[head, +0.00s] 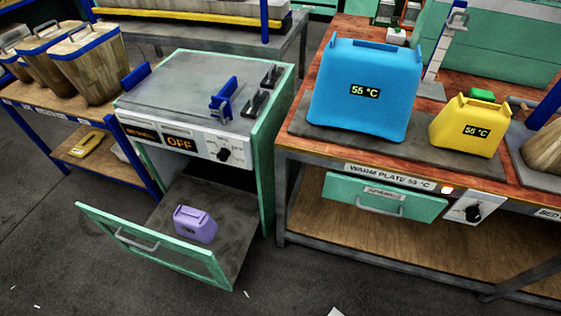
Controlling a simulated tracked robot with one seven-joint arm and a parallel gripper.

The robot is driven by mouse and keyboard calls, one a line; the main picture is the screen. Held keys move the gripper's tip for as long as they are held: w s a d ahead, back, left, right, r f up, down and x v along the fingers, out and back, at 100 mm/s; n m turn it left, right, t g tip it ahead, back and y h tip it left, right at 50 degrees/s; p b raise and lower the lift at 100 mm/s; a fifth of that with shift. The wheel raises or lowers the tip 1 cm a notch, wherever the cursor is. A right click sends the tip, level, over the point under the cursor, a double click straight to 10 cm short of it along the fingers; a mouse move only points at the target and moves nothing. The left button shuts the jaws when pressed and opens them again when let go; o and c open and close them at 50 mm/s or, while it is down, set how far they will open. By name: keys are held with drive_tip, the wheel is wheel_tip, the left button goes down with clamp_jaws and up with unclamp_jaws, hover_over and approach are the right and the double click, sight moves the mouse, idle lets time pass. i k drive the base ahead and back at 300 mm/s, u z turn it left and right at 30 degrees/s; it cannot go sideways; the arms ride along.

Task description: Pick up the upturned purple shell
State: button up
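The purple shell (195,225) is a small, rounded box shape with a ridge like a handle along its top. It rests on the grey floor of an opened, pulled-out drawer (150,250) low in the machine at the left. The drawer has a green-framed front with a bar handle. The shell stands apart from the drawer's front and sides. I cannot tell from this view whether its open side faces down. My gripper is not in view.
The machine (200,110) above shows OFF and carries blue clamps. A bench at the right holds a large blue shell (365,85) and a yellow shell (468,125) on a warm plate marked 55 °C. Wooden bins (88,65) stand at the left.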

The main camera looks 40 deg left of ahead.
sight(194, 223)
drive_tip(key=z, duration=0.2)
drive_tip(key=i, duration=0.15)
drive_tip(key=u, duration=2.85)
drive_tip(key=k, duration=0.8)
drive_tip(key=u, duration=0.25)
drive_tip(key=i, duration=0.8)
drive_tip(key=z, duration=0.15)
